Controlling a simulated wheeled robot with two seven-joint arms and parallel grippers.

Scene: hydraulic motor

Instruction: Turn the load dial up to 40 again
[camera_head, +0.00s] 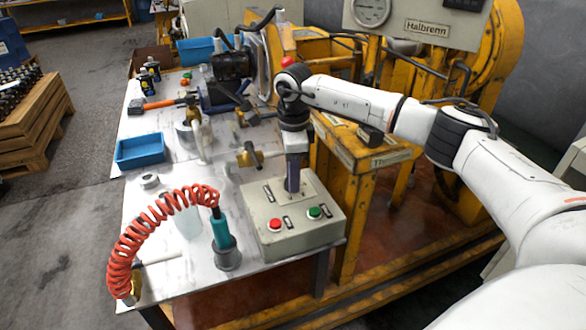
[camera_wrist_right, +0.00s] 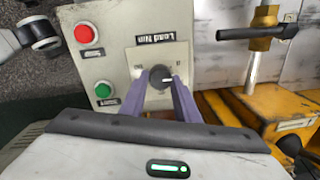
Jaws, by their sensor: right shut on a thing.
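The control box (camera_head: 290,232) is a pale grey box on the near right corner of the white table, with a red button (camera_head: 275,225) and a green button (camera_head: 314,212). My right gripper (camera_head: 292,188) reaches down onto its upper face and hides the dial in the head view. In the right wrist view, the load dial (camera_wrist_right: 160,77) is a dark round knob with a white pointer mark, on a light plate labelled Load. My right gripper's two purple fingers (camera_wrist_right: 160,92) are shut on it, one on each side. The scale numbers are not readable. My left gripper is out of view.
A teal tool (camera_head: 222,236) with a coiled red hose (camera_head: 150,235) stands left of the box. A blue tray (camera_head: 140,151) and a hammer (camera_head: 160,103) lie farther back. A yellow machine frame (camera_head: 350,190) stands close on the right. A round gauge (camera_head: 371,10) is at the top.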

